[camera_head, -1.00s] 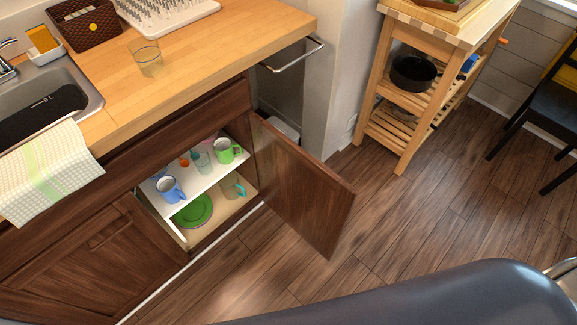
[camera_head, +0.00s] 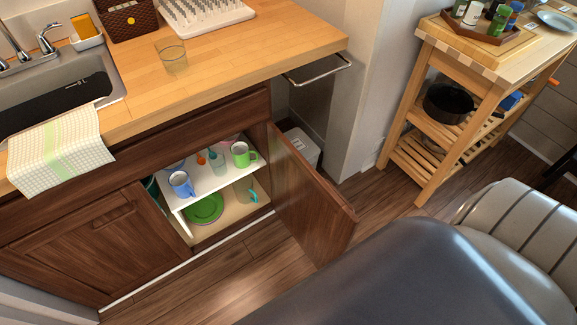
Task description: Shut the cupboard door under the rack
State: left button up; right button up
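The brown wooden cupboard door (camera_head: 308,195) stands wide open, hinged on the right side of its opening and swung out over the floor. The white rack (camera_head: 208,14) with rows of prongs lies on the counter above. Inside the cupboard, a white shelf (camera_head: 212,180) holds a blue mug (camera_head: 181,184), a green mug (camera_head: 242,155) and glasses. A green plate (camera_head: 205,208) and another mug (camera_head: 245,191) are on the cupboard floor. Neither gripper shows. A dark rounded part of my body fills the bottom right and hides some floor near the door.
The wooden counter (camera_head: 230,50) overhangs the cupboard, with a metal towel bar (camera_head: 318,70) at its right end. A white bin (camera_head: 301,148) stands behind the door. A wooden trolley (camera_head: 440,180) with a black pot (camera_head: 449,103) is at right. Floor left of the door is clear.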

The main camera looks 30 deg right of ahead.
aim_at(321, 220)
jog(key=k+l+u, duration=0.1)
jog(key=l, duration=0.3)
jog(key=k+l+u, duration=0.1)
jog(key=l, duration=0.35)
jog(key=k+l+u, duration=0.1)
jog(key=l, duration=0.25)
jog(key=k+l+u, duration=0.1)
jog(key=k+l, duration=0.15)
jog(key=l, duration=0.15)
jog(key=k+l+u, duration=0.1)
jog(key=l, duration=0.3)
jog(key=k+l, duration=0.25)
jog(key=l+u, duration=0.05)
jog(key=l, duration=0.05)
